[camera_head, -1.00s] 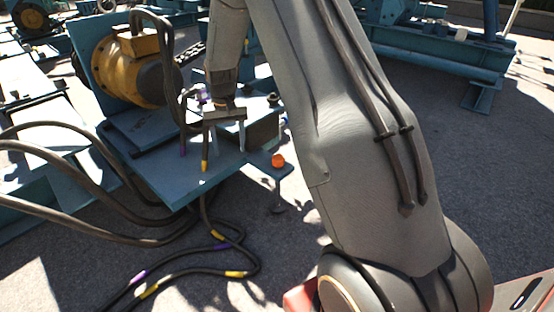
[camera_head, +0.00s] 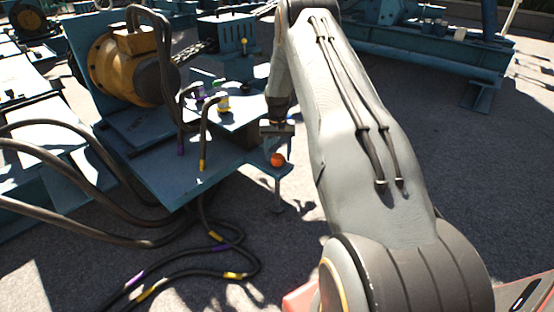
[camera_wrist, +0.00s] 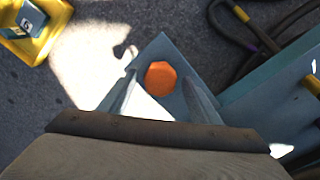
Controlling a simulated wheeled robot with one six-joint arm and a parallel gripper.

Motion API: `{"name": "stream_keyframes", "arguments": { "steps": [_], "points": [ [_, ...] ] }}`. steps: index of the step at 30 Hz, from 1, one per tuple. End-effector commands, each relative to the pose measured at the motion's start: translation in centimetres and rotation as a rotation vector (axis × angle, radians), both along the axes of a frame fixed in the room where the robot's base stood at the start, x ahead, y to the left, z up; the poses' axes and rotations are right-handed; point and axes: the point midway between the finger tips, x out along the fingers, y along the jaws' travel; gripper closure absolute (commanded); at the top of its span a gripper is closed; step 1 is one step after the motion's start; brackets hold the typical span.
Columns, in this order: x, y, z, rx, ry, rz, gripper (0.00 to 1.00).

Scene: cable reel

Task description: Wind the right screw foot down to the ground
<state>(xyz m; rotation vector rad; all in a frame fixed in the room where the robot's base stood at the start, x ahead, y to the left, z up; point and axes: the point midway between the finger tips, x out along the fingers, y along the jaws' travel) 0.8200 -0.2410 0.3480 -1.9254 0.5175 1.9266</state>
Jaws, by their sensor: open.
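The right screw foot shows as an orange knob (camera_head: 278,160) on a blue bracket plate (camera_head: 285,171) at the corner of the blue frame, with its stem and foot pad (camera_head: 278,207) below. I cannot tell whether the pad touches the ground. In the wrist view the orange knob (camera_wrist: 160,77) lies between and beyond the fingertips. My gripper (camera_wrist: 160,90) is open and empty, pointing down at the knob. In the head view my gripper (camera_head: 277,133) is just above the knob, its fingers hard to make out there.
The blue frame deck (camera_head: 180,175) lies left of the knob, with hanging hoses marked yellow (camera_head: 202,165) and purple. Dark cables (camera_head: 225,272) lie on the ground in front. A yellow block (camera_wrist: 28,35) shows at upper left in the wrist view.

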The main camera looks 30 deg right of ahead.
Motion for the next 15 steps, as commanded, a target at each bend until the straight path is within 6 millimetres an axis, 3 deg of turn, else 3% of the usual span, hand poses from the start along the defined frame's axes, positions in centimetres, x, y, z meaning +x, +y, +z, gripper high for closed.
{"name": "stream_keyframes", "arguments": {
  "steps": [3,11,15],
  "points": [
    [0.02,0.0,-1.32,0.0,0.0,0.0,0.42],
    [0.02,-0.01,-1.49,-0.001,-0.001,0.0,0.42],
    [0.01,0.0,-1.49,-0.001,-0.001,0.0,0.63]
  ]
}}
